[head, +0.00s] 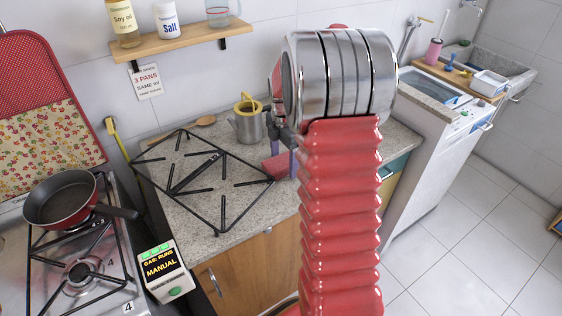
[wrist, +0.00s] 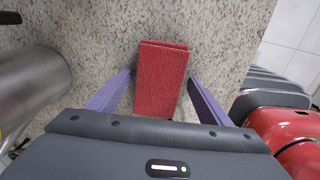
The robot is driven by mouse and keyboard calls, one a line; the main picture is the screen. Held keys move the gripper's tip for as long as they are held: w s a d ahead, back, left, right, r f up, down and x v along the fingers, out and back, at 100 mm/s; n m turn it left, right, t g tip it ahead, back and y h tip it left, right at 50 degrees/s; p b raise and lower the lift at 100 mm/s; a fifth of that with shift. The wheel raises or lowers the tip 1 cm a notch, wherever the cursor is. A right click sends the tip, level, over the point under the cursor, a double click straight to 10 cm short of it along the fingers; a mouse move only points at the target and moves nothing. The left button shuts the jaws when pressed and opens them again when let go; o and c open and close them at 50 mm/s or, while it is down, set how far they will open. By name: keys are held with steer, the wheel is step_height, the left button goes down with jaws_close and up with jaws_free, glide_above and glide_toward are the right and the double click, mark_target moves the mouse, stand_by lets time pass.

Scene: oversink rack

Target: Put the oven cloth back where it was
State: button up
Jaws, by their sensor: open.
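A red folded cloth, which I take to be the oven cloth, (wrist: 162,82) lies on the speckled counter in the wrist view. In the head view it shows (head: 276,166) at the right of the black pan grate, partly hidden by my arm. My gripper (wrist: 160,76) has its two purple fingers apart, one on each side of the cloth, with a gap visible on both sides. In the head view the gripper is mostly hidden behind my red arm; a purple finger shows beside the cloth.
A metal pot with a yellow handle (head: 248,124) stands close behind the cloth. The black grate (head: 200,178) covers the counter to the left. A pan (head: 66,197) sits on the stove. A shelf (head: 178,40) hangs above. A sink (head: 437,86) is at right.

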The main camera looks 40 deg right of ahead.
mark_target(284, 161)
step_height(284, 161, up, 12)
stand_by(0.6)
stand_by(0.5)
